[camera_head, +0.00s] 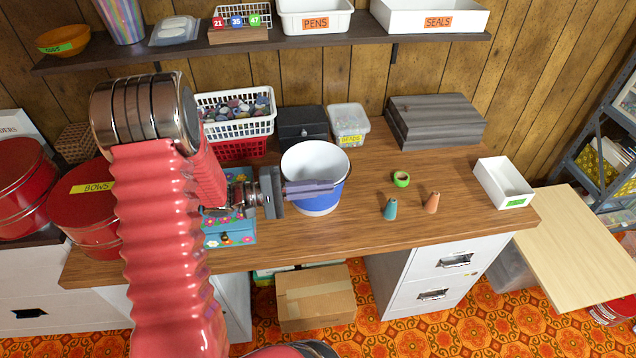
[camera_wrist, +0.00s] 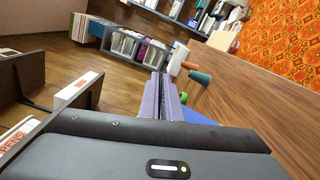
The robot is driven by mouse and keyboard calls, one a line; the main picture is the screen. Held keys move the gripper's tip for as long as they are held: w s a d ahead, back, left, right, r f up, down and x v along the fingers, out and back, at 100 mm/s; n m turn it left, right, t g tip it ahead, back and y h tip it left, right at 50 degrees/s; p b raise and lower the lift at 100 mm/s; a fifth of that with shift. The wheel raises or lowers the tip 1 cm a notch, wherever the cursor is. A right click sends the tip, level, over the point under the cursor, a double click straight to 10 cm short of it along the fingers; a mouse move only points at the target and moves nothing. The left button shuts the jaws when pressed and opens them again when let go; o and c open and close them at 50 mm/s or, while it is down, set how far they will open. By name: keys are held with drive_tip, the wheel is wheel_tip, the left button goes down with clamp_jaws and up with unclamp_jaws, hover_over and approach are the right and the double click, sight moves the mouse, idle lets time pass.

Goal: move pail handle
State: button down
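The pail (camera_head: 322,160), white inside and above with a blue lower band, stands upright on the wooden desk. Its handle cannot be made out in the head view. My gripper (camera_head: 320,188) reaches in from the left, and its purple fingers lie across the near side of the pail, just below the rim. In the wrist view the fingers (camera_wrist: 165,98) lie side by side with no visible gap. I see nothing held between them. A bit of the pail's blue (camera_wrist: 198,116) shows beside them. Whether the fingers touch the pail cannot be told.
Two small cones, teal (camera_head: 390,209) and orange (camera_head: 432,203), and a green ring (camera_head: 401,179) stand right of the pail. A floral box (camera_head: 230,232) lies under my gripper. A black box (camera_head: 302,127) and a beads tub (camera_head: 349,123) stand behind. The desk (camera_head: 350,235) is clear in front.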

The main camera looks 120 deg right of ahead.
drive_tip(key=c, duration=2)
unclamp_jaws()
drive_tip(key=v, duration=0.7)
drive_tip(key=shift+w+d, duration=0.15)
drive_tip(key=shift+w, duration=0.15)
drive_tip(key=shift+w, duration=0.1)
